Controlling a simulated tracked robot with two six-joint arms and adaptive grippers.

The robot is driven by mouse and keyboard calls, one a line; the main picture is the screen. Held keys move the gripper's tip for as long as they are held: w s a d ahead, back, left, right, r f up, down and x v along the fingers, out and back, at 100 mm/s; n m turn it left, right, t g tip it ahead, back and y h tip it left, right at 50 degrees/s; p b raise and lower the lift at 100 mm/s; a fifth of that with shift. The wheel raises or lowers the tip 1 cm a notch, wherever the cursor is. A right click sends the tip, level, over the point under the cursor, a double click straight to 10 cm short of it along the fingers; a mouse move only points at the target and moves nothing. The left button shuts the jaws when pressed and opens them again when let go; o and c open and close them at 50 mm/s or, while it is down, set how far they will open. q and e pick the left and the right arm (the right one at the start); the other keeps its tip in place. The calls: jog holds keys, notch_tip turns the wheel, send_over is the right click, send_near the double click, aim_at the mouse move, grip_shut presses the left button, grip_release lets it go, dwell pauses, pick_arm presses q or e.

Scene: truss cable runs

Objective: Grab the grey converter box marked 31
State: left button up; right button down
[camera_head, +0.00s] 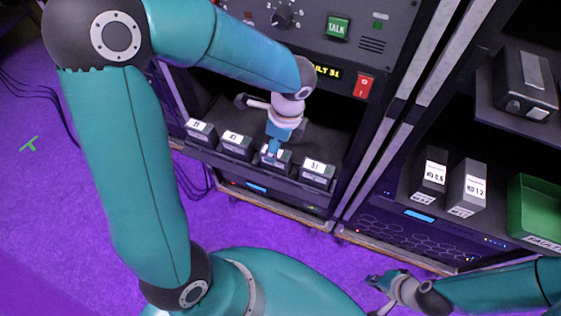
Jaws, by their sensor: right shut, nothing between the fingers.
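A row of dark grey converter boxes stands on a rack shelf. A box marked 41 (235,145) is second from the left and a box marked 51 (317,174) is at the right end. The left-end box (200,133) has a label too small to read surely. The third box (284,160) is partly hidden by my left gripper (272,154), so its number cannot be read. The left gripper's fingertips are at this box, pointing down; whether they touch or grip it cannot be told. My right gripper (379,291) is shut and empty, low over the purple floor.
A panel above has a TALK button (338,28), a red switch (363,86) and a display (328,71) ending in 31. The right rack holds two labelled boxes (467,187), a green tray (537,205) and a dark device (524,83). A rack post (408,95) stands between.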

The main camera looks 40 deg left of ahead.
pick_arm(q)
jog(key=shift+a+f+b, duration=0.2)
jog(key=shift+f+b, duration=0.05)
jog(key=shift+f, duration=1.55)
jog(key=shift+a+f+b, duration=0.2)
jog(key=shift+f+b, duration=0.05)
jog(key=shift+f, duration=1.5)
grip_shut()
